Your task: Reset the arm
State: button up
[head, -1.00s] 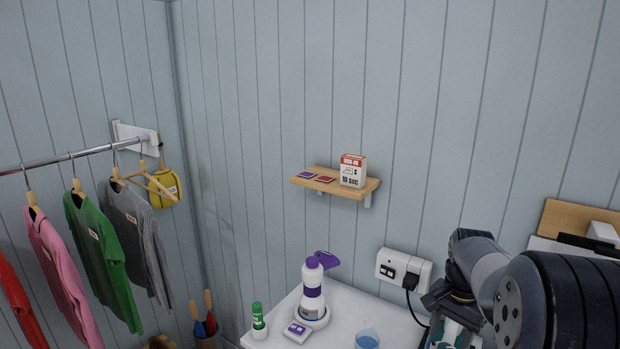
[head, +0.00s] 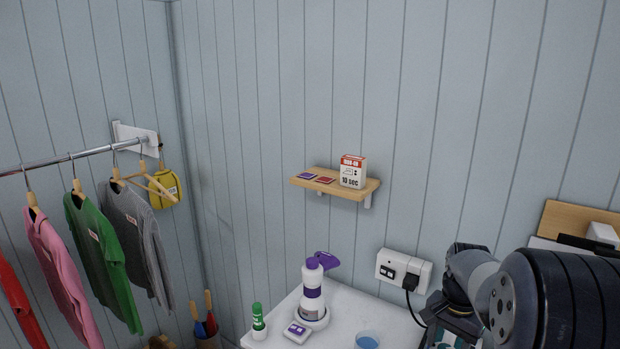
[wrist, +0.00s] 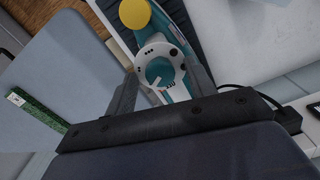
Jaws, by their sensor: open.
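My arm reaches in from the lower right of the head view, where its end is cut off by the frame's bottom edge. In the wrist view my gripper (wrist: 162,92) is open, its two dark fingers spread apart. A teal and white device (wrist: 160,62) with a yellow round cap (wrist: 134,14) shows beyond and between the fingers. I cannot tell whether the fingers touch it.
A white top (head: 345,312) holds a white and purple device (head: 312,290), a green-capped stick (head: 258,318) and a cup of blue liquid (head: 367,340). A wall shelf (head: 345,188) bears a small box (head: 352,171). A clothes rail (head: 70,156) is at left.

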jog(key=n+b, duration=0.1)
jog(key=n, duration=0.5)
jog(key=n+b, duration=0.1)
jog(key=n, duration=0.4)
jog(key=shift+r+n, duration=0.3)
notch_tip(320, 180, up, 10)
jog(key=shift+r, duration=0.25)
jog(key=shift+a+b, duration=0.1)
jog(key=shift+b, duration=0.2)
